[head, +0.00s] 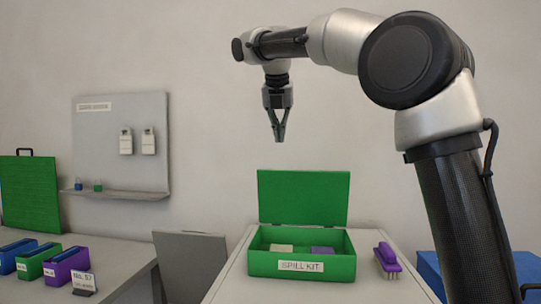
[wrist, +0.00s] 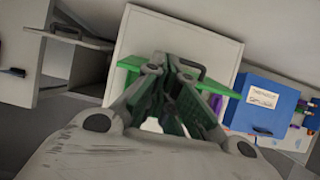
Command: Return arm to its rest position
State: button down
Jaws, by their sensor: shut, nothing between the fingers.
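My gripper (head: 279,138) hangs from my bent arm, pointing down, high above the green spill kit box (head: 301,263). It is shut and empty, well apart from everything below it. In the wrist view my gripper (wrist: 172,60) shows its fingers together in the middle, partly covering the green box below. The box's lid stands open, and a pale item and a purple item lie inside.
The box and a purple brush (head: 386,258) sit on a light cabinet top (head: 234,290). Several coloured holders stand on the table (head: 128,262) at left. A blue box (head: 428,270) is at right, partly behind my arm. The air around my gripper is clear.

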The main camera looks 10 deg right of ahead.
jog(key=s+d+f+m+y, duration=0.1)
jog(key=s+d+f+m, duration=0.3)
jog(key=s+d+m, duration=0.3)
jog(key=s+d+f+m, duration=0.4)
jog(key=s+d+m, duration=0.2)
jog(key=s+m, duration=0.15)
jog(key=s+d+f+m, duration=0.2)
jog(key=s+f+m, duration=0.7)
jog(key=s, duration=0.1)
jog(key=s+d+f+m, duration=0.3)
jog(key=s+f+m, duration=0.5)
jog(key=s+f, duration=0.2)
jog(key=shift+d+m+g+y, duration=0.3)
jog(key=shift+m+g+y, duration=0.05)
jog(key=shift+g+y, duration=0.05)
jog(key=shift+a, duration=0.1)
